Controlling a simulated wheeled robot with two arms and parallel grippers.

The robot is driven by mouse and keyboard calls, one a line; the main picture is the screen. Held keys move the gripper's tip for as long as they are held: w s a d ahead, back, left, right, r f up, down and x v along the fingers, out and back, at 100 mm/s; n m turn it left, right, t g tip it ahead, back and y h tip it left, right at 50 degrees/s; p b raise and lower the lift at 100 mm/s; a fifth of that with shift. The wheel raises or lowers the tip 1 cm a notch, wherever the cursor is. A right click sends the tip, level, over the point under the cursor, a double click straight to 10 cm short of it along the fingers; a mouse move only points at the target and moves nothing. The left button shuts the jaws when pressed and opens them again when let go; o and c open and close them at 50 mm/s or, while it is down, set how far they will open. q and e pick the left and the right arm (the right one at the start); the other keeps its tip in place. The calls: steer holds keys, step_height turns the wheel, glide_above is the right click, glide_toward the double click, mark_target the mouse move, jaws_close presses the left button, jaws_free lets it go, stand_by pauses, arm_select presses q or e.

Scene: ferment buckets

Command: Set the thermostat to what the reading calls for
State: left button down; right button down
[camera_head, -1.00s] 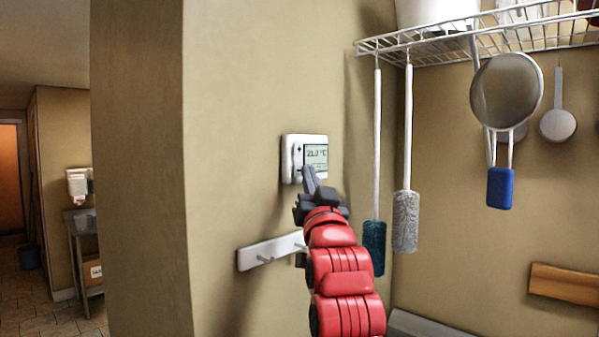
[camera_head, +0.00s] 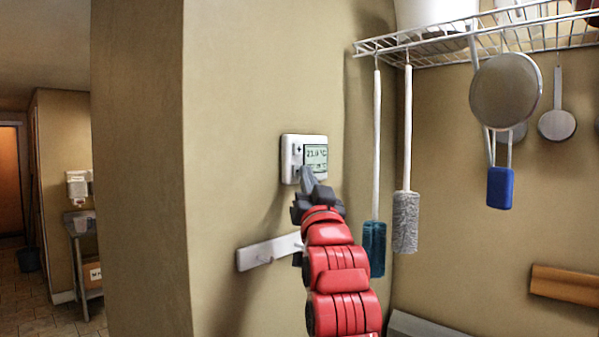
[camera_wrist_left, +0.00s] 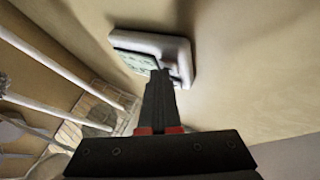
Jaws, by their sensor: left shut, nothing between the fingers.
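The white thermostat (camera_head: 291,158) is fixed on the beige wall. Its screen (camera_head: 315,155) reads about 21.0 °C on the top line; a smaller line below is partly covered and too small to read surely. A plus button (camera_head: 298,149) shows left of the screen. My left gripper (camera_head: 308,174) is shut and empty, its tips at the thermostat's lower part, hiding the lower button area. In the left wrist view the shut fingertips (camera_wrist_left: 160,74) overlap the thermostat's edge (camera_wrist_left: 172,46); I cannot tell whether they touch. My right gripper is not in view.
Two long brushes (camera_head: 377,160) hang from a wire shelf (camera_head: 430,55) close to the right of my arm. The wall left of the thermostat is clear.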

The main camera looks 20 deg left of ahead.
arm_select(q)
steer(key=shift+s+d+b, duration=0.25)
steer(key=shift+d+b, duration=0.1)
steer(key=shift+d, duration=0.35)
steer(key=shift+s+d+b, duration=0.25)
steer(key=shift+s+d, duration=0.05)
steer(key=shift+d, duration=0.5)
steer(key=shift+s+d+b, duration=0.2)
steer(key=shift+s+d, duration=0.1)
steer(key=shift+d, duration=0.45)
steer(key=shift+s+d+b, duration=0.25)
steer(key=shift+s+d, duration=0.05)
steer(key=shift+d, duration=0.5)
stand_by(0.6)
